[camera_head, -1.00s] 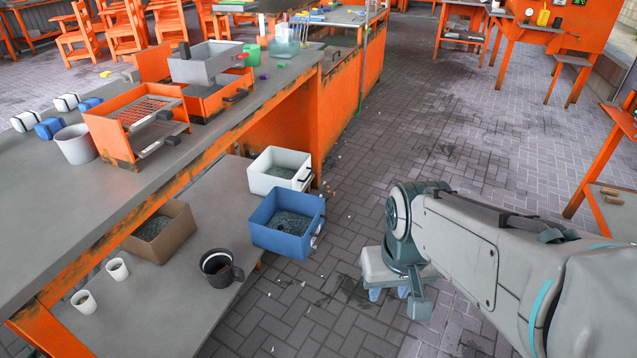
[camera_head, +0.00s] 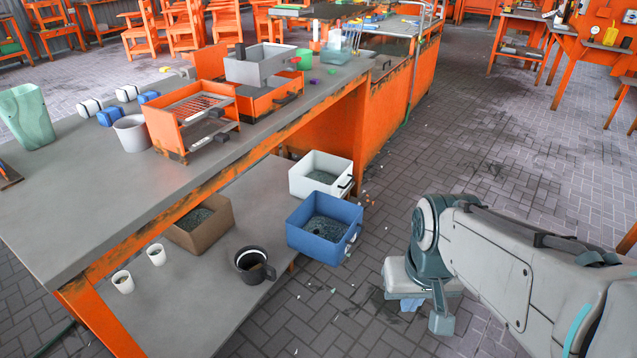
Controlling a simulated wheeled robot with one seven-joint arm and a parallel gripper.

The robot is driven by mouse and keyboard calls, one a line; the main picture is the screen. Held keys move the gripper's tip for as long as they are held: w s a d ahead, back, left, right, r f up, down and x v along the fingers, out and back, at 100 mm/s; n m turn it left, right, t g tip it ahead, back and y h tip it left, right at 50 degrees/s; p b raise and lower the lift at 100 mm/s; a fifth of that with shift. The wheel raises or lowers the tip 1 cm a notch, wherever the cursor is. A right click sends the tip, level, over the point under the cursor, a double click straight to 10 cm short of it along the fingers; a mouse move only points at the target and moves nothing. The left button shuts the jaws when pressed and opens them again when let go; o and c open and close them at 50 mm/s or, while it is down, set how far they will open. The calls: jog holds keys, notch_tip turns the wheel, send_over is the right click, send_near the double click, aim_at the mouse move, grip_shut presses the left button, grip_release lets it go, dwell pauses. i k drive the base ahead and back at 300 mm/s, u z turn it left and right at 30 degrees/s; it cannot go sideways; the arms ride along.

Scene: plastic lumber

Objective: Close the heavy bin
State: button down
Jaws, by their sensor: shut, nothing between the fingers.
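Several open-topped bins are in view, and I cannot tell which one is the heavy bin. A blue bin (camera_head: 312,241) and a white bin (camera_head: 303,187) stand at the right end of the low grey shelf, with dark, speckled insides showing. A brown bin (camera_head: 207,238) sits further left on that shelf. A grey bin (camera_head: 256,74) rests on an orange drawer box on the upper table. My gripper (camera_head: 411,304) hangs low over the floor, right of the blue bin and apart from it. It points down, shut and empty; its fingertips are mostly hidden beneath its pale body.
The low shelf (camera_head: 215,305) also holds two white cups and a dark mug (camera_head: 252,265). The upper table (camera_head: 75,205) carries an orange rack (camera_head: 196,117), a pale bucket and a green bin (camera_head: 26,116). The brick floor right of the tables is mostly clear.

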aim_at(338, 222)
jog(key=u, duration=0.6)
jog(key=i, duration=1.55)
jog(key=z, duration=0.4)
